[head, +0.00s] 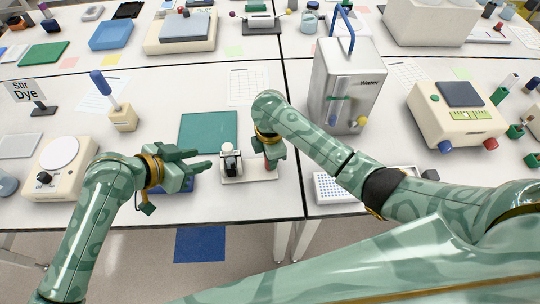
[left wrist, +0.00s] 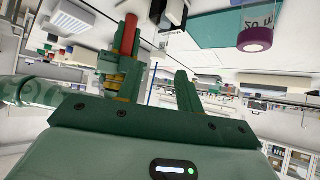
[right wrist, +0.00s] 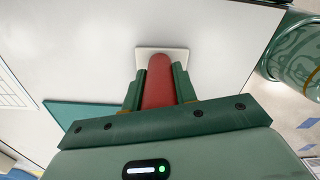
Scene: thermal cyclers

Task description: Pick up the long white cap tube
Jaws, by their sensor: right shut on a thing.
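My right gripper (head: 268,150) is shut on a red upright piece (right wrist: 159,82) over the right end of a small white base plate (head: 262,175). The red piece also shows in the left wrist view (left wrist: 130,35). A small black-and-white device (head: 231,160) stands on the left part of the same plate. My left gripper (head: 195,158) is open and empty, left of the device, with its fingers pointing toward it. I cannot make out a long white cap tube for certain in any view.
A green mat (head: 208,130) lies behind the device. A blue item (head: 178,187) is partly hidden under my left gripper. A hotplate-like device (head: 60,165) stands left, a steel water bath (head: 345,90) right. A white well rack (head: 335,188) is partly behind my right arm.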

